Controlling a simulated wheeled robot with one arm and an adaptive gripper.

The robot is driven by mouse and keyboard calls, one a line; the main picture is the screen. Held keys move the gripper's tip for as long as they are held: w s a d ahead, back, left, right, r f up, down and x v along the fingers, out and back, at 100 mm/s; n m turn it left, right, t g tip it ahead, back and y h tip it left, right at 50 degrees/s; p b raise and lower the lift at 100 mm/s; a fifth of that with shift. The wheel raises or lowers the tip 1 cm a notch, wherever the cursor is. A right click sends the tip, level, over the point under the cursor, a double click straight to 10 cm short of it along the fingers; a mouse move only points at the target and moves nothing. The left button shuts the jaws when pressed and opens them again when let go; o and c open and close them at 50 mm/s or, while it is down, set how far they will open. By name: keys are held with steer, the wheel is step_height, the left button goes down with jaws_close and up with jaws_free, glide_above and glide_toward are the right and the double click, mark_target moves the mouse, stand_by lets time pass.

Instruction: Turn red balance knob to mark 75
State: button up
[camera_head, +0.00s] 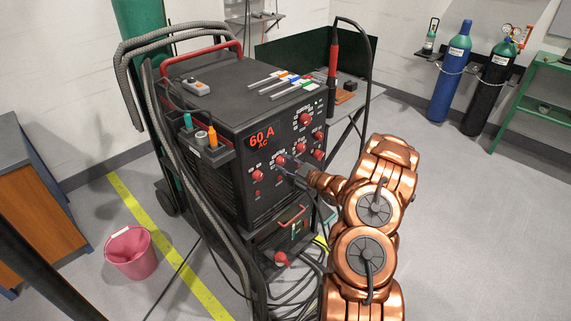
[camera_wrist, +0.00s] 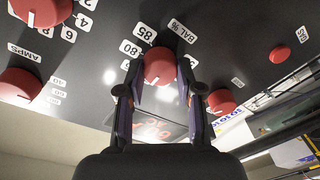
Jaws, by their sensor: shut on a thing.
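The red balance knob (camera_wrist: 158,66) sits on the dark front panel, below the "BAL %" label, in the wrist view. My gripper (camera_wrist: 159,80) has one finger on each side of this knob and is shut on it. A white "85" tag shows above the knob, with another tag to its left and a small one to its right that I cannot read for certain. I cannot make out where the knob's pointer stands. In the head view my gripper (camera_head: 291,170) reaches the panel of the black welding machine (camera_head: 205,185), and its fingers partly hide the knob.
Other red knobs lie close by: a large one (camera_wrist: 20,84) at left, one (camera_wrist: 221,101) at right, and a small red button (camera_wrist: 280,54). Floor at right is clear.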

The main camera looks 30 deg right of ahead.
steer(key=m+b, duration=0.1)
steer(key=m, duration=0.2)
steer(key=shift+d+m, duration=0.1)
steer(key=shift+m, duration=2.3)
steer(key=shift+t, duration=0.3)
steer(key=o, duration=1.2)
steer(key=shift+c, duration=0.2)
steer(key=v, duration=1.2)
